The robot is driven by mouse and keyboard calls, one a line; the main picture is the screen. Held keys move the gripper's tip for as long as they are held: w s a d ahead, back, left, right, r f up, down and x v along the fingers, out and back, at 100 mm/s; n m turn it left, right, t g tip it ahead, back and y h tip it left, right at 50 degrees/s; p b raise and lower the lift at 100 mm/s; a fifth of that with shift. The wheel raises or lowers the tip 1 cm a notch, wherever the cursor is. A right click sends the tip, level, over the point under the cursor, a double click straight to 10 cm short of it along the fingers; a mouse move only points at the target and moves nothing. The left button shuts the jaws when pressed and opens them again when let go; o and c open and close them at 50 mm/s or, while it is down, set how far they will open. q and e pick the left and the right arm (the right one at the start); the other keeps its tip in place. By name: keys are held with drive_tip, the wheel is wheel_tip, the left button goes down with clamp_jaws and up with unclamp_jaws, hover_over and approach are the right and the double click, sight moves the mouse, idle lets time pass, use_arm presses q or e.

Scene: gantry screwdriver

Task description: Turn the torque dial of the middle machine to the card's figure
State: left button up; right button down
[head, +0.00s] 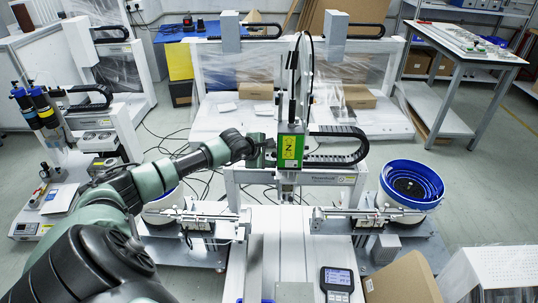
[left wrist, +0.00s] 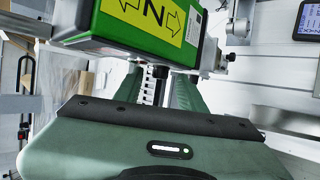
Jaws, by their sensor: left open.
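The middle machine's gantry (head: 298,172) carries a green screwdriver head box (head: 290,148) with a yellow label. In the left wrist view the green box (left wrist: 120,40) shows its yellow label with an N and two arrows. A small black knob (left wrist: 160,72), perhaps the torque dial, shows below the box, between my fingers as seen from the wrist. My left gripper (head: 268,150) is close to the left side of the box. Its two fingers, also in the left wrist view (left wrist: 158,85), are apart. I cannot tell whether they touch anything. No card figure is readable. My right gripper is not seen.
A blue bowl feeder (head: 432,186) stands right of the gantry. A handheld controller (head: 337,285) with a lit screen lies in front, near a cardboard box (head: 402,285). A black cable chain (head: 350,150) runs right of the green box. Other machines stand behind and left.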

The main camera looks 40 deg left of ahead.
use_arm(q)
clamp_jaws()
drive_tip(key=shift+r, duration=0.1)
drive_tip(key=g+h+b, duration=0.1)
drive_tip(key=g+b, duration=0.1)
drive_tip(key=b, duration=0.1)
drive_tip(key=w+a+n+g+h+b, duration=0.1)
drive_tip(key=g+h+b, duration=0.1)
drive_tip(key=b, duration=0.2)
drive_tip(key=g+h+b, duration=0.2)
drive_tip(key=b, duration=0.1)
drive_tip(key=shift+w+a+r+n+g, duration=0.2)
drive_tip(key=shift+w+r+n+g, duration=0.05)
drive_tip(key=shift+r+n+g, duration=0.15)
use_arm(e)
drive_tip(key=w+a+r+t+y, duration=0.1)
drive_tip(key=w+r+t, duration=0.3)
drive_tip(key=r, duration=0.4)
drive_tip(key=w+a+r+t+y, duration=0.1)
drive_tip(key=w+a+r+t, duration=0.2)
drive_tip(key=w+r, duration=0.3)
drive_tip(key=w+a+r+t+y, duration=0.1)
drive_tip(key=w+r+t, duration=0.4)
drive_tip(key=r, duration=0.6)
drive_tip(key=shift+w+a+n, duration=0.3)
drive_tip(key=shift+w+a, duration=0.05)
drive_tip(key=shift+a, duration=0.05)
